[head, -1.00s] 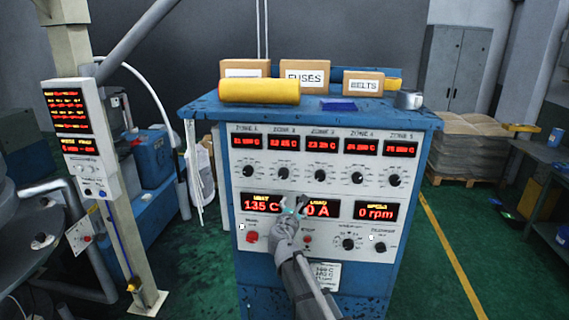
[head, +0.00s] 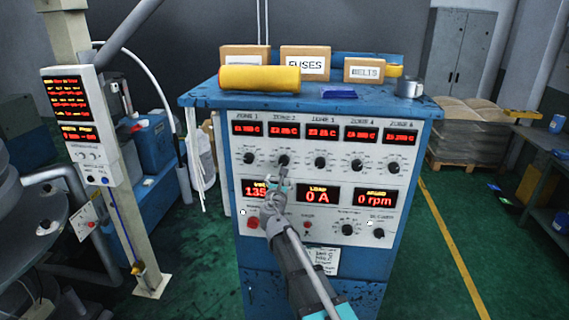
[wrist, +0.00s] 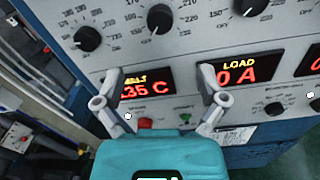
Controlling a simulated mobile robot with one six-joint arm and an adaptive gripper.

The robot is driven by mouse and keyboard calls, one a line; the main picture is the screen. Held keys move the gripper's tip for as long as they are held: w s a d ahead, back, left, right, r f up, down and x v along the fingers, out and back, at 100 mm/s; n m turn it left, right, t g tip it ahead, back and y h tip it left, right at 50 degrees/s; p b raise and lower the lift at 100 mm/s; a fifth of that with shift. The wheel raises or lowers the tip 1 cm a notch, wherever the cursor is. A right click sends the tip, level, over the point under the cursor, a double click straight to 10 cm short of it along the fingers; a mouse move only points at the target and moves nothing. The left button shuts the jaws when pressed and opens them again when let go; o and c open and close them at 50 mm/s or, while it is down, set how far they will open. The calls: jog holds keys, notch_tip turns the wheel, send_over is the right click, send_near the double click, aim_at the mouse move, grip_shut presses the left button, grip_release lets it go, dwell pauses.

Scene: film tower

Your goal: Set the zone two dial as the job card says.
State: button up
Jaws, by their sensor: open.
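The zone two dial (head: 284,160) is a black knob, second from left in the dial row of the blue control cabinet; it also shows in the wrist view (wrist: 160,18). Its exact setting is too small to read. Above it is a red zone two display (head: 285,131). My gripper (head: 278,177) is just below this dial, in front of the melt display. In the wrist view its two fingers (wrist: 160,84) are spread wide with nothing between them, and the dial is beyond them. The job card (head: 325,261) seems to be the white paper low on the cabinet; its text is unreadable.
The zone one dial (head: 249,158) and zone three dial (head: 320,162) flank the zone two dial. A red button (head: 253,222) and lower knobs line the panel's bottom. Boxes and a yellow roll (head: 259,78) lie on top. A post with a display (head: 70,105) stands left.

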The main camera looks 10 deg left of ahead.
aim_at(284, 162)
jog(key=w, duration=1.2)
jog(key=shift+w, duration=0.25)
jog(key=shift+d, duration=0.1)
jog(key=c, duration=1.2)
jog(key=shift+o, duration=0.2)
jog(key=shift+m, duration=0.4)
jog(key=m, duration=1.1)
jog(key=shift+f+b, duration=0.1)
jog(key=shift+b, duration=0.3)
